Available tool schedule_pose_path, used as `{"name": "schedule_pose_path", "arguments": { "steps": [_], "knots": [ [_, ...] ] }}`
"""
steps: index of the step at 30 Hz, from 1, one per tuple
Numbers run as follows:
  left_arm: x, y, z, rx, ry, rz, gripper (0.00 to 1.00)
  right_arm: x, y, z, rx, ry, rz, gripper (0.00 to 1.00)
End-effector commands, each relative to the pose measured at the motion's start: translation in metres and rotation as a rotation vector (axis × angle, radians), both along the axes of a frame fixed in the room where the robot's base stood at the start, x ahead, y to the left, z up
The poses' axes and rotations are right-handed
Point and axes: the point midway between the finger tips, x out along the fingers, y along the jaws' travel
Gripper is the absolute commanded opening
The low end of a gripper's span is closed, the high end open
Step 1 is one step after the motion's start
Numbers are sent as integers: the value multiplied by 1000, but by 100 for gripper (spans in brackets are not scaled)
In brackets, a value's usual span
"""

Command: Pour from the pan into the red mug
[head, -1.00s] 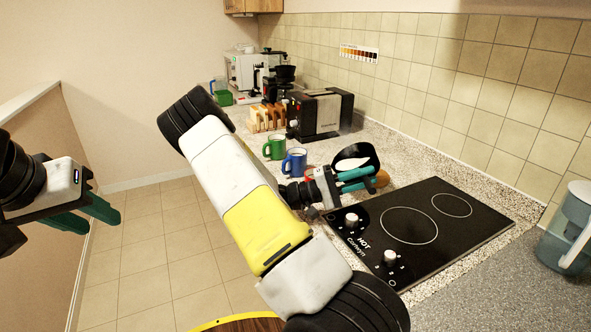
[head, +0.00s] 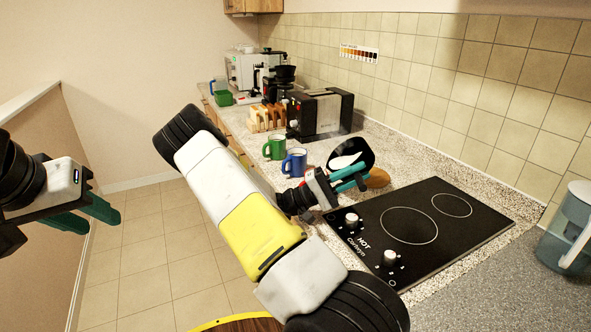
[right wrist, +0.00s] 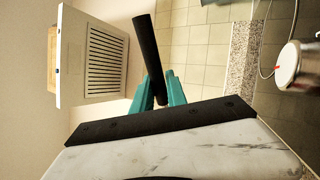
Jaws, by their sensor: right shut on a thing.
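The black pan (head: 366,150) with white contents is tilted above the counter. My right gripper (head: 356,178) is shut on its handle; in the right wrist view the black handle (right wrist: 145,45) is between the teal fingers (right wrist: 158,92). The red mug (head: 311,178) is mostly hidden behind my right gripper and wrist; only a patch of red shows at the end of the mug row. I cannot tell whether the pan's rim is over it, or whether anything flows. My left gripper (head: 84,215) is open and empty, far left over the floor.
A blue mug (head: 295,161) and a green mug (head: 274,147) stand just behind the red one. A toaster (head: 320,114) and toast rack (head: 266,117) are farther back. The black hob (head: 410,224) is clear. A brown round object (head: 377,178) lies beside the pan.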

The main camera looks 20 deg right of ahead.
Motion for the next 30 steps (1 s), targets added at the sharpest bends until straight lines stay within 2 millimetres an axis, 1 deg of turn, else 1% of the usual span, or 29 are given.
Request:
{"name": "schedule_pose_path", "arguments": {
  "steps": [30],
  "knots": [
    [0, 0, 0, 0, 0, 0, 36, 2, 6, 5, -72, 21, -1, 0]
  ]
}}
